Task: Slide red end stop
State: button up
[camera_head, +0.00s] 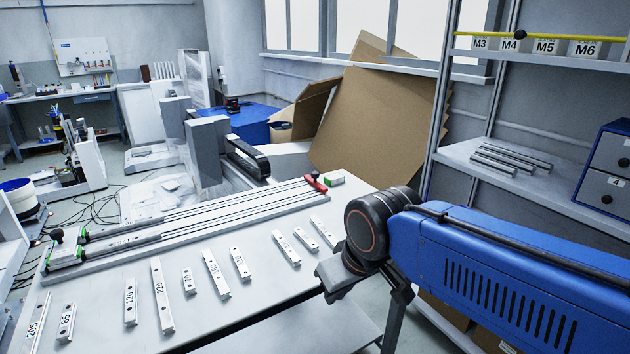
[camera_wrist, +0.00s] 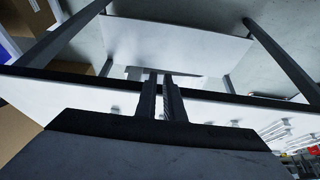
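The red end stop (camera_head: 316,183) sits at the far right end of the long rail assembly (camera_head: 200,219) on the white table. It has a black knob on top. A small red patch (camera_wrist: 314,150) shows at the right edge of the wrist view; I cannot tell if it is the end stop. My gripper (camera_wrist: 160,76) shows two dark, parallel fingers with a narrow empty gap between them. It is well apart from the end stop. In the head view my arm reaches in from the right, beside the table's right edge, and the fingertips are not clearly visible.
Several numbered rail pieces (camera_head: 163,295) lie in a loose row on the table's front half. Shelving (camera_head: 520,172) stands at the right. Cardboard (camera_head: 375,130) leans behind the table.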

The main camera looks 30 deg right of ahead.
jog(key=o, duration=0.5)
jog(key=shift+w+r, duration=0.25)
jog(key=shift+o, duration=1.1)
jog(key=shift+m+h, duration=0.4)
jog(key=shift+m, duration=0.5)
jog(key=w+r, duration=0.2)
jog(key=w+d+r, duration=0.1)
jog(key=w+r, duration=0.2)
jog(key=w+d+r, duration=0.1)
jog(key=w+r, duration=0.1)
jog(key=shift+w+d+r, duration=0.1)
jog(key=shift+w+r, duration=0.05)
jog(key=shift+w, duration=0.2)
jog(key=w+d+r+m, duration=0.35)
jog(key=w+r, duration=0.45)
jog(key=w, duration=0.3)
jog(key=m+g+h, duration=0.2)
jog(key=m, duration=0.2)
send_near(315, 173)
jog(key=shift+n+t, duration=0.25)
jog(key=shift+t, duration=0.05)
jog(key=x, duration=0.8)
jog(key=shift+s, duration=0.25)
